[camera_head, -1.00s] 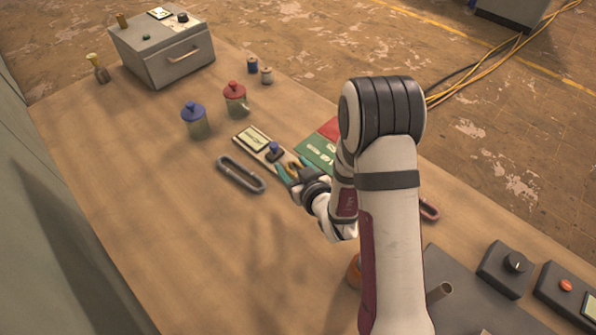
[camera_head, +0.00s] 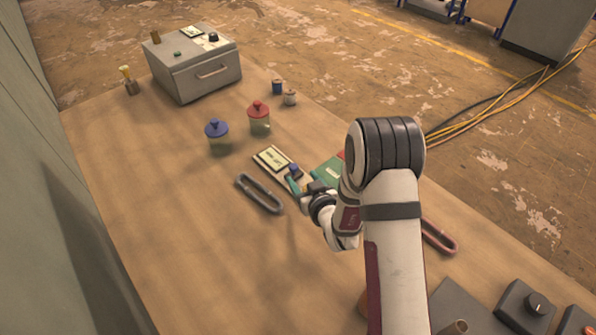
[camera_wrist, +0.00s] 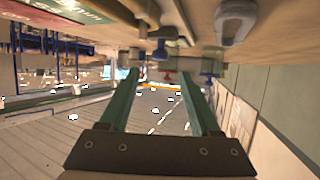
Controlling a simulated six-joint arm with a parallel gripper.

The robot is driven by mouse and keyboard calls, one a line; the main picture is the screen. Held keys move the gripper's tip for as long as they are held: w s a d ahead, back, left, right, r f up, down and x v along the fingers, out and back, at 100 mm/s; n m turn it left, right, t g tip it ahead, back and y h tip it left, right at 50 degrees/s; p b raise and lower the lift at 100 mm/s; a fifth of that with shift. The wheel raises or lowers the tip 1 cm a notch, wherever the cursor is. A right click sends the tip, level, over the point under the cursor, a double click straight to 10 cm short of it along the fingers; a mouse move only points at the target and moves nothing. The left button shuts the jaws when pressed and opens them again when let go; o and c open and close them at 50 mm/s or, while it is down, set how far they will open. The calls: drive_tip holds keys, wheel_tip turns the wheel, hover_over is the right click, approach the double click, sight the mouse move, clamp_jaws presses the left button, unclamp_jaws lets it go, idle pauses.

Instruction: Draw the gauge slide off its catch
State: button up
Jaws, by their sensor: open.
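The gauge slide (camera_head: 272,158) is a pale, flat strip with a lit display, lying on the wooden bench in the head view. A dark block with a blue knob (camera_head: 293,169) sits at its near end. A blue knob also shows between the fingers in the wrist view (camera_wrist: 160,52), where the bench appears at the top. My gripper (camera_head: 294,184) has teal fingers and is just on the near side of the knob. In the wrist view my gripper (camera_wrist: 158,74) is open, with nothing held. My wrist hides the slide's near end, and the catch cannot be made out.
A grey loop handle (camera_head: 260,194) lies left of the slide. A green and red panel (camera_head: 328,170) lies right of it. A blue-lidded jar (camera_head: 217,137) and a red-lidded jar (camera_head: 259,118) stand beyond. A grey drawer box (camera_head: 195,70) is at the back. The left bench is clear.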

sight(294, 168)
drive_tip(key=x, duration=0.7)
drive_tip(key=shift+w+a+f, duration=0.1)
drive_tip(key=shift+f, duration=0.05)
clamp_jaws()
